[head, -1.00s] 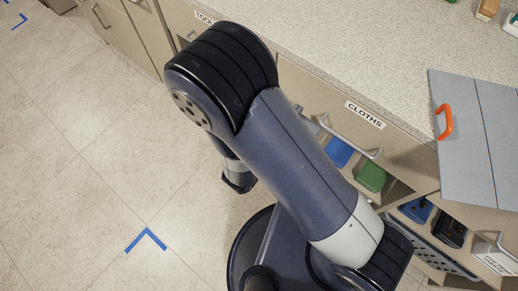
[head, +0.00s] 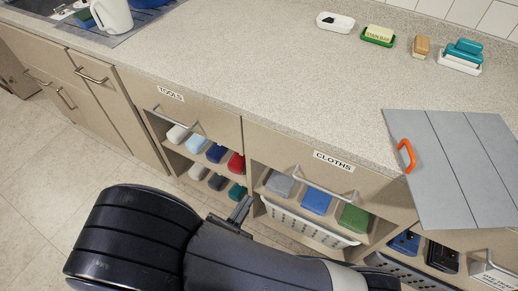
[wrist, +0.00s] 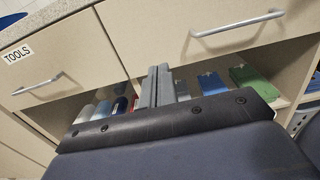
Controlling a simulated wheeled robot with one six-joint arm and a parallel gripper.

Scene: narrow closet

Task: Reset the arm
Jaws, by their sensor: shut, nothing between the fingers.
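My gripper (head: 241,211) shows in the head view just past my dark arm, in front of the lower cabinets between the tools and cloths sections. In the wrist view, its two grey fingers (wrist: 157,84) stand side by side, shut and with nothing between them. Most of the gripper body is hidden behind my arm in the head view. The fingers point toward the open space under the drawers. I cannot tell how far they are from the cabinet.
The tools drawer (head: 178,116) and cloths drawer (head: 330,170) have bar handles. Several coloured items stand on shelves beneath, above a white basket (head: 305,226). A grey panel with an orange handle (head: 406,156) lies at the counter's right. Soap dishes (head: 378,36) stand along the back. Floor is clear at left.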

